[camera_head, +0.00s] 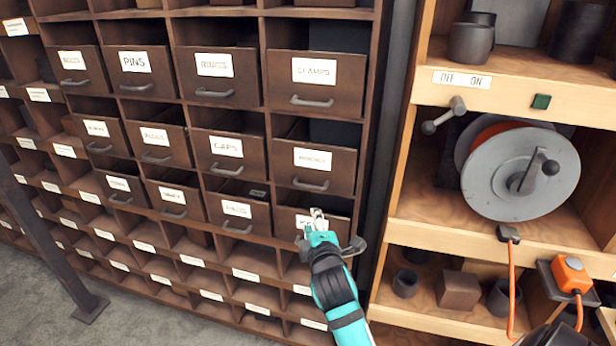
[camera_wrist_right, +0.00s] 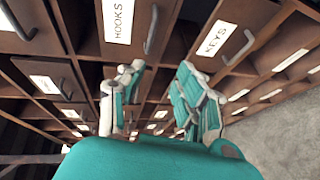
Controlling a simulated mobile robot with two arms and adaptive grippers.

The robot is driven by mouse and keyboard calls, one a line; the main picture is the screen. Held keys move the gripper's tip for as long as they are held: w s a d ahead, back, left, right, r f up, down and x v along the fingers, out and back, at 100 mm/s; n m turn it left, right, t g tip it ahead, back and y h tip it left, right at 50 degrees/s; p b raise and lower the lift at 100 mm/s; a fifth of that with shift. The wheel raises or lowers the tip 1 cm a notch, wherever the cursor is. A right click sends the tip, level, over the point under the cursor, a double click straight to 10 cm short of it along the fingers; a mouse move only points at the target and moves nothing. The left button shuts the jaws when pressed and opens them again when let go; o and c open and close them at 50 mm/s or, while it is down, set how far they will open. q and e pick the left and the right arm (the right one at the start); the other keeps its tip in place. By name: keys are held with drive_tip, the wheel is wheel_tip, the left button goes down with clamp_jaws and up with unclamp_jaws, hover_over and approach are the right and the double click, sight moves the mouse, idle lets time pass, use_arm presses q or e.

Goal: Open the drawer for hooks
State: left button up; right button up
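The hooks drawer (camera_head: 338,174) is a brown wooden front in the right column of the cabinet, above the keys drawer (camera_head: 285,222). Its label is blurred in the head view, but the right wrist view shows HOOKS on its front (camera_wrist_right: 88,40), with a grey bar handle (camera_wrist_right: 152,32). That handle also shows under the label in the head view (camera_head: 311,185). My right gripper (camera_head: 317,218) is in front of the keys drawer, below the hooks handle, and partly hides the keys label. In the wrist view its fingers (camera_wrist_right: 160,98) are apart with nothing between them. My left gripper is not in view.
Drawers labelled caps (camera_head: 227,165) and clamps (camera_head: 315,98) adjoin the hooks drawer. Open cubbyholes fill the rows below. A wooden shelf (camera_head: 445,195) with a cable reel (camera_head: 505,175) stands at the right. A dark post (camera_head: 45,230) stands at the left.

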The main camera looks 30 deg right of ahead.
drive_tip(key=d+r, duration=0.2)
drive_tip(key=p, duration=0.2)
approach(309, 188)
drive_tip(key=x, duration=0.4)
drive_tip(key=shift+w+d, duration=0.15)
drive_tip(key=shift+w, duration=0.05)
drive_tip(key=p+x, duration=0.1)
drive_tip(key=x, duration=0.4)
drive_tip(key=shift+w, duration=0.1)
drive_tip(key=shift+w+d+f, duration=0.15)
drive_tip(key=shift+w+d, duration=0.15)
drive_tip(key=shift+w, duration=0.1)
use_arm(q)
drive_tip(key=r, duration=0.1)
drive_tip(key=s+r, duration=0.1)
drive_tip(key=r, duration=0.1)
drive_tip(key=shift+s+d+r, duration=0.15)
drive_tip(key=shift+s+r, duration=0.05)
use_arm(e)
clamp_jaws()
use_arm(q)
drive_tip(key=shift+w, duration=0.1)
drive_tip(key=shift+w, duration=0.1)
